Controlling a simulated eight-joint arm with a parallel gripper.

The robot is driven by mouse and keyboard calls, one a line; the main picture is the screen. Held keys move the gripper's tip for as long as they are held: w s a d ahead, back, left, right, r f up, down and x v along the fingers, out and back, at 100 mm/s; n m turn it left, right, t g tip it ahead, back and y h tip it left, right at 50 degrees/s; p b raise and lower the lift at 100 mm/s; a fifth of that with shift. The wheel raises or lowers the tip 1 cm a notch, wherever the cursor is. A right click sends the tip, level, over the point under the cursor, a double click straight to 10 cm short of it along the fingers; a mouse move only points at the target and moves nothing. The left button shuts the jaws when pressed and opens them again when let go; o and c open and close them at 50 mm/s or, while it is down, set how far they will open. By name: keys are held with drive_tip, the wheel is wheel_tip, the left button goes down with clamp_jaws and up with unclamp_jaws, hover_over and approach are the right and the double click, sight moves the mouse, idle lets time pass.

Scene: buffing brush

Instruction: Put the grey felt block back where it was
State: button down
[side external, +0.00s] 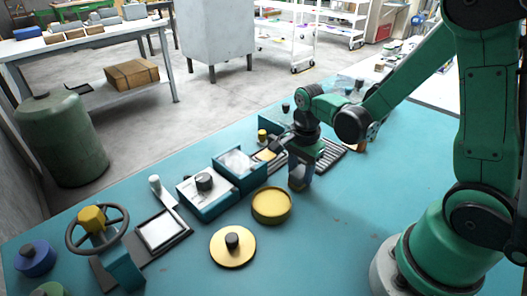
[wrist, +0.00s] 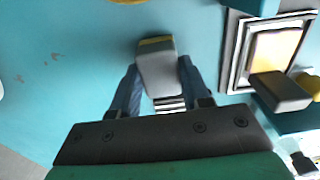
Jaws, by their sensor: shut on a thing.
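My gripper (side external: 299,184) is low over the blue table, its blue fingers pointing down. In the wrist view, my gripper (wrist: 158,72) is shut on a grey block (wrist: 158,76) with a yellow band at its far end, which I take as the grey felt block. In the side view the fingers mostly hide it, and I cannot tell whether it touches the table. A framed tray with a pale yellow panel (side external: 265,154) lies left of my gripper; it shows at the right of the wrist view (wrist: 276,50), with a dark grey block (wrist: 281,92) over its edge.
A blue open box (side external: 240,170) stands to the left. A ribbed dark mat (side external: 331,155) lies behind. The table to the right is clear.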

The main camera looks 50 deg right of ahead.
sight(300, 172)
drive_tip(key=shift+c, duration=2.1)
unclamp_jaws()
drive_tip(key=shift+f, duration=0.1)
wheel_tip(300, 172, up, 12)
drive_tip(key=a+n+t, duration=0.1)
drive_tip(key=n+t, duration=0.1)
drive_tip(key=n, duration=0.4)
drive_tip(key=s+a+n+t, duration=0.1)
drive_tip(key=a+n+t, duration=0.1)
drive_tip(key=n, duration=0.4)
drive_tip(key=a+n+t, duration=0.2)
drive_tip(key=n+t, duration=0.1)
drive_tip(key=n, duration=0.3)
drive_tip(key=shift+s, duration=0.35)
